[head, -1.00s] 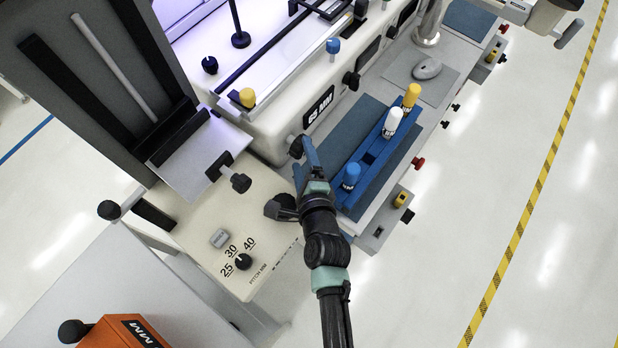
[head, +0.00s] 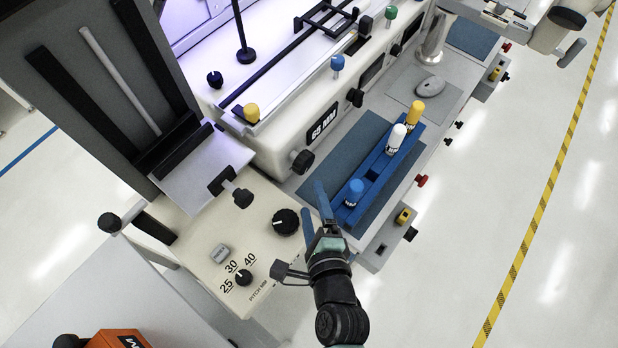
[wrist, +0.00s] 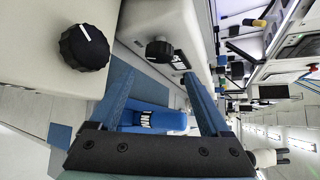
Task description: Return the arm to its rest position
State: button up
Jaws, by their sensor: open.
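My gripper (head: 322,205) is open in the head view, its two blue fingers pointing up toward the machine bench. It appears empty, between the beige control panel and the blue rack. In the wrist view my gripper (wrist: 160,98) shows both fingers spread apart. A blue-capped bottle (wrist: 150,121) shows beyond and between them, with no finger visibly closed on it. In the head view the blue-capped bottle (head: 353,192) stands in the near end of the blue rack, just right of the fingers.
The blue rack (head: 376,168) also holds white-capped (head: 396,138) and yellow-capped (head: 414,113) bottles. A black knob (head: 286,222) on the beige panel (head: 190,262) is close left of my gripper. Another black knob (head: 302,161) is ahead. Open floor (head: 450,265) lies to the right.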

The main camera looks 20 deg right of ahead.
jog(key=w+a+r+n+t+y, duration=0.15)
jog(key=w+r+n, duration=0.3)
jog(key=r, duration=0.65)
jog(key=w+a+r+n+t, duration=0.25)
jog(key=w+r+n, duration=0.2)
jog(key=r, duration=0.65)
jog(key=w+a+r+n+t, duration=0.1)
jog(key=w+r+n+t, duration=0.3)
jog(key=r, duration=0.7)
jog(key=s+a+r+n+t, duration=0.1)
jog(key=s+r+n+t, duration=0.1)
jog(key=r, duration=0.8)
jog(key=s+a+r+n+t, duration=0.1)
jog(key=s+r+n, duration=0.4)
jog(key=r, duration=0.5)
jog(key=s+a+r+n+t, duration=0.2)
jog(key=s+r+n, duration=0.2)
jog(key=r, duration=0.6)
jog(key=shift+r+t, duration=0.35)
jog(key=shift+t, duration=0.05)
jog(key=shift+w+f, duration=0.1)
jog(key=shift+f, duration=0.05)
